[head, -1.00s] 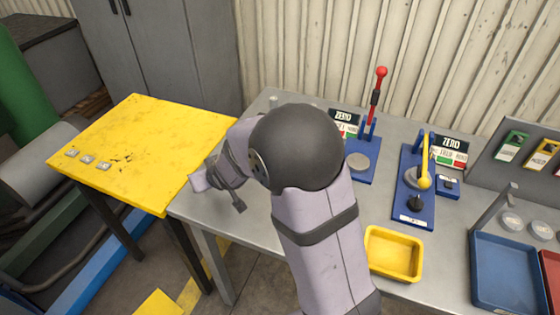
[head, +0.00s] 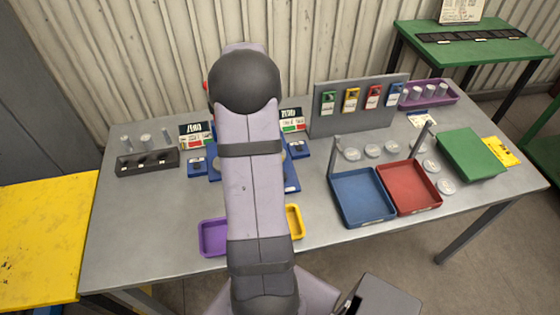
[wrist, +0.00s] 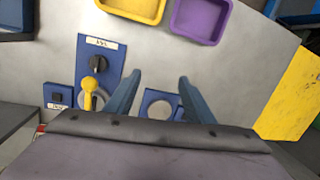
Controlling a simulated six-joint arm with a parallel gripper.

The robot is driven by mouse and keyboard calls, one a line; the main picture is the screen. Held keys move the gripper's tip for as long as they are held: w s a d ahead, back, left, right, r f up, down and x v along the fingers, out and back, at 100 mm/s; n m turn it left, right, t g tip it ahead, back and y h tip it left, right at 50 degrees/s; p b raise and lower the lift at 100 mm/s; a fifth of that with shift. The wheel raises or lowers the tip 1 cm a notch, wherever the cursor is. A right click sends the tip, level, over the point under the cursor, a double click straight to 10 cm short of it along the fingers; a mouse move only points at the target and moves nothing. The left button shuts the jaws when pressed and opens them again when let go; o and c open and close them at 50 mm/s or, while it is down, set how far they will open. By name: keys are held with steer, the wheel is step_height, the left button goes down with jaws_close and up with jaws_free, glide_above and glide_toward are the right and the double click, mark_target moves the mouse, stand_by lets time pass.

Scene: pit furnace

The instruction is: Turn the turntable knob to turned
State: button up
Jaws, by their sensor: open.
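A black knob (wrist: 97,63) sits on a blue plate (wrist: 84,48) with a white label in the wrist view, and is taken as the turntable knob. A yellow-handled lever (wrist: 92,91) stands on the same plate over a pale round disc. My gripper (wrist: 160,77) is open with nothing between its fingertips; the knob is left of its left finger. Another blue plate with a grey disc (wrist: 162,106) shows beyond the gap between the fingers. In the head view my arm hides the gripper, the knob and most of this plate (head: 292,187).
A purple tray (wrist: 201,18) and a yellow tray (wrist: 134,8) lie near the knob's plate. A grey upright panel with coloured tags (head: 360,109), a blue tray (head: 362,197) and a red tray (head: 409,188) stand to the right. The left front tabletop is clear.

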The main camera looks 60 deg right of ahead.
steer(key=s+d+f, duration=0.1)
steer(key=s+d, duration=0.1)
steer(key=d, duration=0.1)
steer(key=s+d+f+n+h, duration=0.1)
steer(key=s+d+f, duration=0.1)
steer(key=d, duration=0.1)
steer(key=s+d+f+h, duration=0.1)
steer(key=s+d, duration=0.1)
steer(key=d, duration=0.1)
steer(key=shift+s+d+f, duration=0.3)
steer(key=shift+s+d, duration=0.05)
steer(key=shift+d, duration=0.05)
steer(key=shift+f+p, duration=1.15)
steer(key=shift+f, duration=2.5)
steer(key=c, duration=1.1)
